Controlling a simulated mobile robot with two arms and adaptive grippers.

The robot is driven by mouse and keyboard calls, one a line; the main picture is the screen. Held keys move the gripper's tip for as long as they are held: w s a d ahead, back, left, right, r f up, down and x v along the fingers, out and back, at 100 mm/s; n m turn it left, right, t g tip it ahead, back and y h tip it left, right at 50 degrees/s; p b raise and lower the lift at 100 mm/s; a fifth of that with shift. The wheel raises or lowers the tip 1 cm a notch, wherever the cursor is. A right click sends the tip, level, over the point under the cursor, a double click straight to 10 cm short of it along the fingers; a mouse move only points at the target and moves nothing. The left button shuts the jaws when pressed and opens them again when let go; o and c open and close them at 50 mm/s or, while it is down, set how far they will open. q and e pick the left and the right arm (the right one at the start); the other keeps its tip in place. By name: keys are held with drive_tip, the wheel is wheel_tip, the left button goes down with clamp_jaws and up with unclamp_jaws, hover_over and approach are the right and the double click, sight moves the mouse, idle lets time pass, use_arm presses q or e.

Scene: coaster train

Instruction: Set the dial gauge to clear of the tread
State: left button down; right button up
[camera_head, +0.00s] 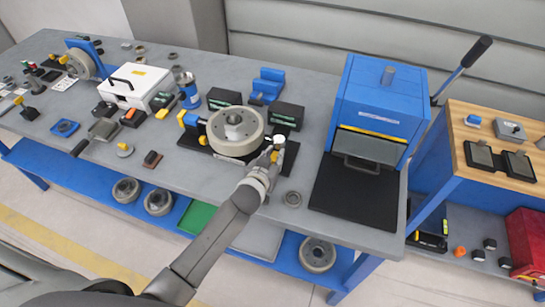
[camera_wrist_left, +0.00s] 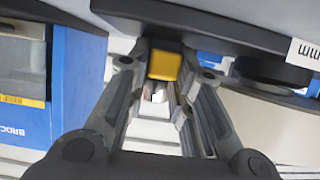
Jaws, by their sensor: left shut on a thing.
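A grey wheel (camera_head: 236,128) with a pale hub lies flat on a dark fixture on the bench, with a blue and yellow block at its left side. My left gripper (camera_head: 276,147) is at the right edge of the wheel. It is shut on a small part there, which looks like the dial gauge, mostly hidden by the fingers. In the left wrist view a yellow block (camera_wrist_left: 165,64) sits between the fingers of my left gripper (camera_wrist_left: 160,95), under a dark plate. The gauge's face and its gap to the tread cannot be made out. My right gripper is not in view.
A blue press (camera_head: 380,95) with a dark front plate stands close on the right. A white case (camera_head: 135,84) and small tools fill the left. Some bare bench lies in front of the wheel.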

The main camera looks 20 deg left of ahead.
sight(283, 168)
use_arm(q)
drive_tip(key=shift+d, duration=1.6)
drive_tip(key=c, duration=1.5)
unclamp_jaws()
drive_tip(key=shift+c, duration=0.2)
drive_tip(key=shift+o, duration=1.3)
drive_tip(key=shift+d, duration=0.15)
drive_tip(key=shift+s, duration=0.1)
